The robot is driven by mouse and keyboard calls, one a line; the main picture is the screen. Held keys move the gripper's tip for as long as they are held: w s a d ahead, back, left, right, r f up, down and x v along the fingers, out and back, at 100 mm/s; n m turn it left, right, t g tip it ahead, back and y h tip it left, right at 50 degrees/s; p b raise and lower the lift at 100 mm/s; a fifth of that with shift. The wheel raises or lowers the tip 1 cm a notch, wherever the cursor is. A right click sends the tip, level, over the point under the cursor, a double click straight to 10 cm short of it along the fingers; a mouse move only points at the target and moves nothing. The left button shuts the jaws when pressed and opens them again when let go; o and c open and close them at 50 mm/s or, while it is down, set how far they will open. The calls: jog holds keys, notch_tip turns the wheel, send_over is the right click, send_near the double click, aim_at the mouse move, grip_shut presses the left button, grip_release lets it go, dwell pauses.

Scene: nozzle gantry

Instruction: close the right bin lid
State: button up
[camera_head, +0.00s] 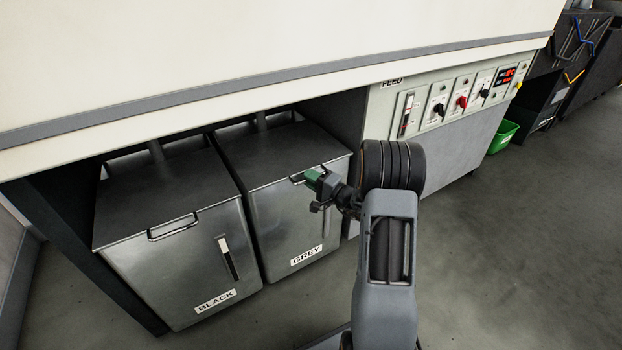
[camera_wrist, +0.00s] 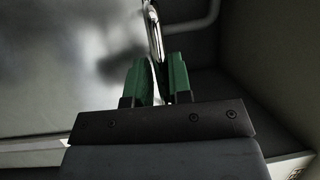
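The right bin (camera_head: 291,220) is a grey metal box labelled GREY, under the bench. Its lid (camera_head: 270,150) lies flat, or nearly so, across the top. A small bar handle (camera_head: 297,179) is at the lid's front edge. My gripper (camera_head: 312,177), with green fingers, is at this handle and hides part of it. In the wrist view, the shiny handle (camera_wrist: 154,32) runs down to the narrow gap between the green fingertips of my gripper (camera_wrist: 157,65). I cannot tell whether the fingers press on it.
The left bin (camera_head: 185,265), labelled BLACK, stands close beside it with its lid (camera_head: 165,192) down. The bench edge (camera_head: 250,85) overhangs both bins. A control panel (camera_head: 455,102) with knobs is to the right. The floor (camera_head: 510,250) at right is clear.

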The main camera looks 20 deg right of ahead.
jog(key=o, duration=0.4)
jog(key=shift+f, duration=0.25)
jog(key=shift+s+r, duration=0.1)
jog(key=p+v, duration=0.2)
jog(key=v, duration=1.1)
jog(key=shift+s+d+p, duration=0.2)
jog(key=shift+s+p, duration=0.1)
